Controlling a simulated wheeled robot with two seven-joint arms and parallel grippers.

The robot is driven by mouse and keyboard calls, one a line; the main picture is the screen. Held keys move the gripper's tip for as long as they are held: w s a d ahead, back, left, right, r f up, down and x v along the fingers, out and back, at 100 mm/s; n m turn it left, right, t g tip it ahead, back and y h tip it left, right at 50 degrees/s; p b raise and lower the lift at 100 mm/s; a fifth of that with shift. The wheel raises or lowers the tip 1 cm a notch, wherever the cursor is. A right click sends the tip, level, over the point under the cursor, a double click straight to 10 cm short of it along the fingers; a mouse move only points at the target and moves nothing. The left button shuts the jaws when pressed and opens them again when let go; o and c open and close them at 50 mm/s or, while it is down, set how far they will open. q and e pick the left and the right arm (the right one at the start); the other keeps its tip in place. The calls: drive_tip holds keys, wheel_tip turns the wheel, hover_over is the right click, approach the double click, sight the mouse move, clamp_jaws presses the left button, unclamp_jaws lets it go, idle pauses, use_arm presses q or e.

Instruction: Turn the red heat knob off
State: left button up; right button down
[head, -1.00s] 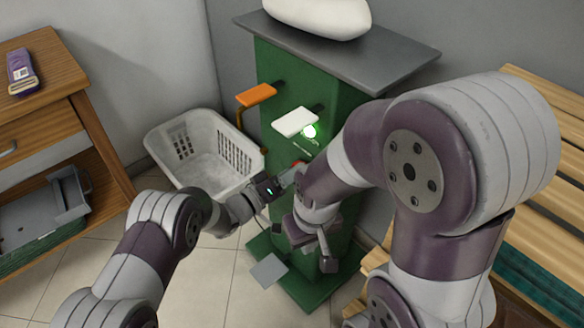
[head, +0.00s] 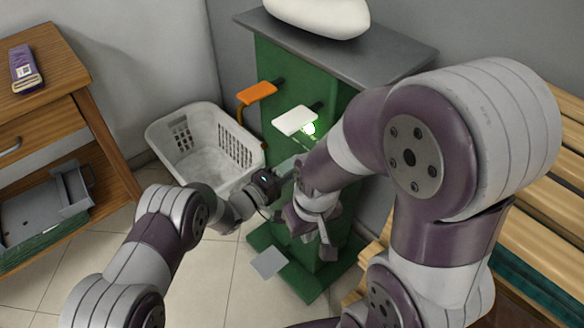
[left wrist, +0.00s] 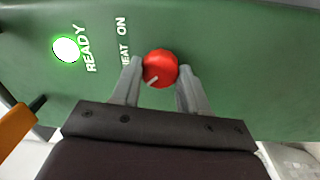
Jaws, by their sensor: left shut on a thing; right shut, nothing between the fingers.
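The red heat knob (left wrist: 160,68) is on the green press panel (left wrist: 240,60), between the fingers of my left gripper (left wrist: 160,88) in the left wrist view. Its white pointer line slants to the lower left of that view. The words HEAT ON are printed beside it. In the head view my left gripper (head: 286,168) is at the front of the green press stand (head: 275,60), and the knob is hidden there. My right gripper (head: 326,238) is shut and empty, low in front of the stand.
A green READY lamp (left wrist: 66,49) is lit. An orange handle (head: 259,92) and a white handle (head: 294,121) jut out above the left gripper. A white basket (head: 205,150) stands left, a wooden bench (head: 550,210) right, and a grey pedal (head: 269,263) below.

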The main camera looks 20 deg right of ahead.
idle(0.3)
use_arm(q)
drive_tip(key=o, duration=1.1)
drive_tip(key=shift+c, duration=0.2)
drive_tip(key=shift+a, duration=0.1)
drive_tip(key=p+v, duration=0.2)
drive_tip(key=v, duration=1)
drive_tip(key=shift+s+a+p, duration=0.15)
drive_tip(key=shift+a+p, duration=0.15)
drive_tip(key=shift+f, duration=0.1)
